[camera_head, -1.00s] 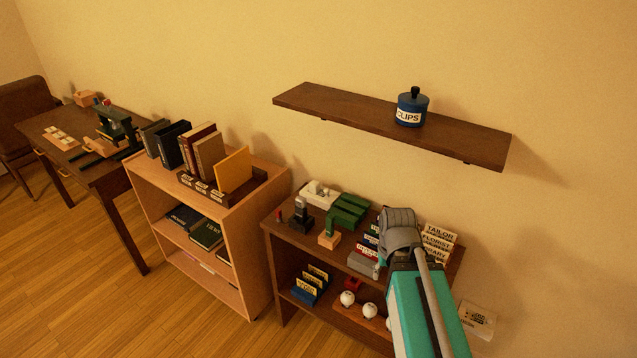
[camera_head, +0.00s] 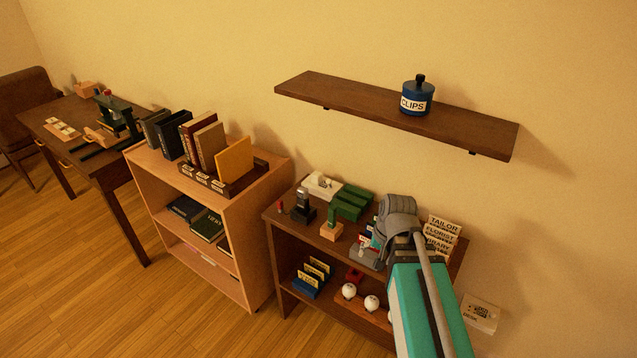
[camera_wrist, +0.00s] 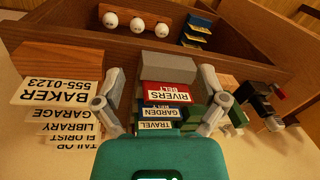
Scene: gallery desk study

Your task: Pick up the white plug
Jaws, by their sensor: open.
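I cannot make out the white plug for certain in either view. A white wall plate (camera_head: 480,313) with dark marks is low on the wall at the right; its details are too small to tell. A white block (camera_head: 322,186) lies at the back left of the dark cabinet's top. My gripper (camera_wrist: 161,84) is open, its fingers apart on either side of a grey block (camera_wrist: 168,58) and a row of small labelled cards (camera_wrist: 167,94). Nothing is seen held. In the head view my gripper (camera_head: 382,245) is over the cabinet's right part and hides some items.
The dark cabinet (camera_head: 284,238) also holds green blocks (camera_head: 350,203), a black stamp-like item (camera_head: 304,212) and name cards (camera_head: 441,235). White balls (camera_head: 348,291) sit on its lower shelf. Above, a wall shelf (camera_head: 330,92) carries a blue CLIPS jar (camera_head: 417,97).

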